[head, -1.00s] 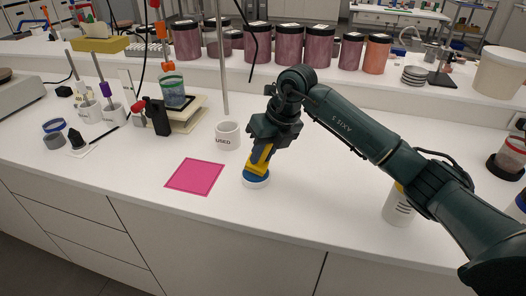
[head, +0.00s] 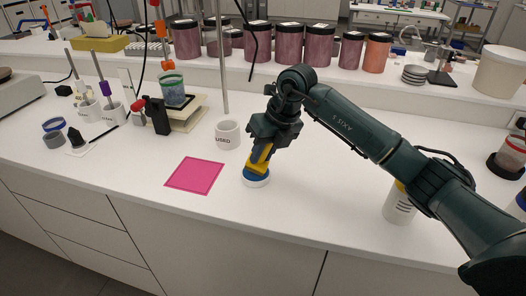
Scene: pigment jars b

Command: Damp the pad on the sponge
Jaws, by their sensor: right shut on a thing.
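My right gripper (head: 263,147) is low over the bench, pointing down, shut on a small yellow and blue thing, which I take to be the pad (head: 257,167). Below it is a low round white dish (head: 256,183) with blue at its top. The held thing meets this blue top or hovers just above it; I cannot tell which. Whether the blue part is the sponge is unclear, as the gripper and held thing hide most of it. A larger yellow block (head: 99,44) lies on the raised shelf at back left. My left gripper is out of view.
A flat pink sheet (head: 194,176) lies left of the dish. A white cup marked USED (head: 228,134) stands just behind. A white bottle (head: 400,205) stands under my right forearm. Lidded jars (head: 288,45) line the back shelf. The front middle of the bench is clear.

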